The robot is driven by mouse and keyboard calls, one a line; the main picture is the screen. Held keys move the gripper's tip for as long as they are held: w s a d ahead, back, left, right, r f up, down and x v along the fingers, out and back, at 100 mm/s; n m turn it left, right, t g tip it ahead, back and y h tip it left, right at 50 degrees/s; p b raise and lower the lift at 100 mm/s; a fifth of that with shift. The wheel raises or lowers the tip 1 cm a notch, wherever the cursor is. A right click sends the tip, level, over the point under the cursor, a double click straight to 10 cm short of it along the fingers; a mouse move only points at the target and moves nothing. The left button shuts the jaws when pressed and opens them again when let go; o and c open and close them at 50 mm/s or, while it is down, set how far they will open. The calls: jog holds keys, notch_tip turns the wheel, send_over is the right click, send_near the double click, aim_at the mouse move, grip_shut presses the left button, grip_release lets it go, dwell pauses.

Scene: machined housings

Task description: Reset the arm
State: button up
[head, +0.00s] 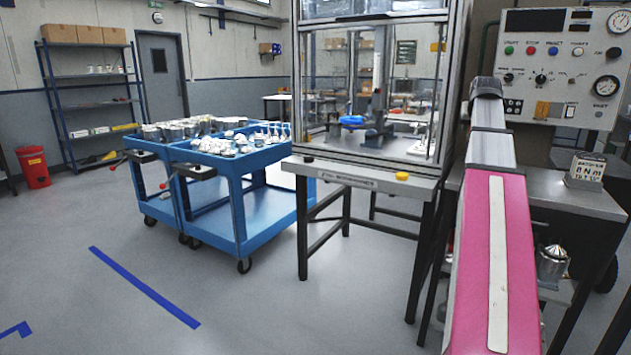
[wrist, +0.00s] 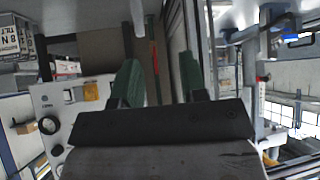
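My arm (head: 490,230), pink and white, rises on the right side of the head view, in front of the bench and control panel. Its dark upper end (head: 487,88) is near the panel's left edge; I cannot make out gripper fingers there. In the wrist view my gripper (wrist: 160,78) shows two green fingers set apart on a dark block. Nothing is visible between them. The wrist picture is turned, with the control panel (wrist: 90,100) on the left and the glazed cabinet's frame to the right.
A glazed cabinet (head: 375,175) with a blue part (head: 353,121) inside stands left of my arm. Blue carts (head: 245,215) carry metal parts. A counter box (head: 586,170) sits on the right bench. The floor at front left is clear apart from blue tape (head: 143,286).

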jog(key=s+a+f+n+g+y, duration=0.1)
jog(key=a+f, duration=0.5)
jog(key=f, duration=0.4)
jog(key=s+a+f+g, duration=0.1)
jog(key=a+f, duration=0.4)
jog(key=f, duration=0.6)
jog(key=s+a+f+n+g+y, duration=0.1)
jog(key=a+f+g, duration=0.1)
jog(key=a+f, duration=0.6)
jog(key=s+a+f+g, duration=0.1)
jog(key=s+a+f, duration=0.3)
jog(key=f, duration=0.5)
jog(key=s+a+f+n+g, duration=0.1)
jog(key=s+a+f+g, duration=0.1)
jog(key=s+a+f, duration=0.3)
jog(key=s+a+f+g+y, duration=0.1)
jog(key=s+a+f, duration=0.4)
jog(key=s+f, duration=0.5)
notch_tip(320, 180, down, 3)
jog(key=shift+a+f+n, duration=0.15)
jog(key=shift+n, duration=0.25)
